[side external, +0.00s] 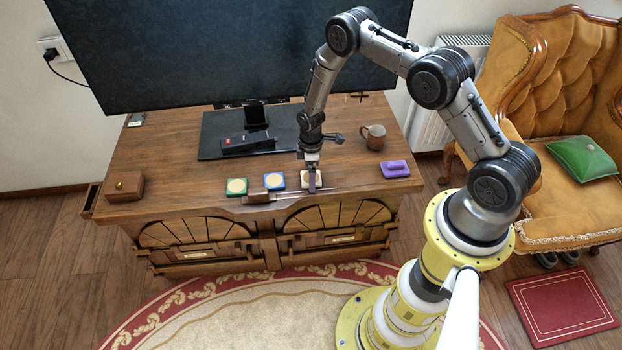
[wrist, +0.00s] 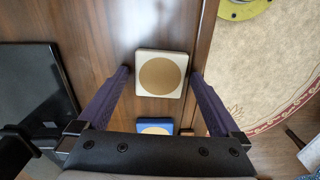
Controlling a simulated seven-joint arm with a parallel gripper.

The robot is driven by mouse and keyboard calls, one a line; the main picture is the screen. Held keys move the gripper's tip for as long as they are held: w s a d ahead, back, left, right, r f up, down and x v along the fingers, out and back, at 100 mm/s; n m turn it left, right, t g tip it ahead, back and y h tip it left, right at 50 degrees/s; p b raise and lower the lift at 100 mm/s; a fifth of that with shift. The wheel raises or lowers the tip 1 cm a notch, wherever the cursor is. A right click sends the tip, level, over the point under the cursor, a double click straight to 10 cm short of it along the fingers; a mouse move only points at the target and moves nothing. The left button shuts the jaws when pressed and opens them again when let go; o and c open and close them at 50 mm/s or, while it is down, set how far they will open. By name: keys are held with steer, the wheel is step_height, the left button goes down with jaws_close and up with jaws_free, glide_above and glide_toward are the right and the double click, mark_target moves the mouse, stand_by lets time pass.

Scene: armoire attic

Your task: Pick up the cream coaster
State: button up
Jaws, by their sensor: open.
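The cream coaster (wrist: 145,74) is a square with a tan round centre. In the wrist view it lies flat on the wooden cabinet top, between and just beyond the tips of my gripper (wrist: 160,73). In the side view the cream coaster (side external: 305,183) is near the front edge, partly hidden by my gripper (side external: 312,182), which is above it. My gripper's two dark purple fingers are spread apart with nothing held between them. I cannot tell the exact height of the fingertips over the coaster.
A blue coaster (side external: 274,181) and a green coaster (side external: 236,187) lie to the left. A purple object (side external: 395,169) and a brown mug (side external: 374,137) are to the right. A wooden box (side external: 125,186) sits far left. A black stand base (side external: 215,140) and large screen (side external: 230,45) are behind.

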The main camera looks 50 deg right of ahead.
steer(key=c, duration=1.2)
steer(key=shift+r, duration=0.1)
steer(key=shift+c, duration=0.2)
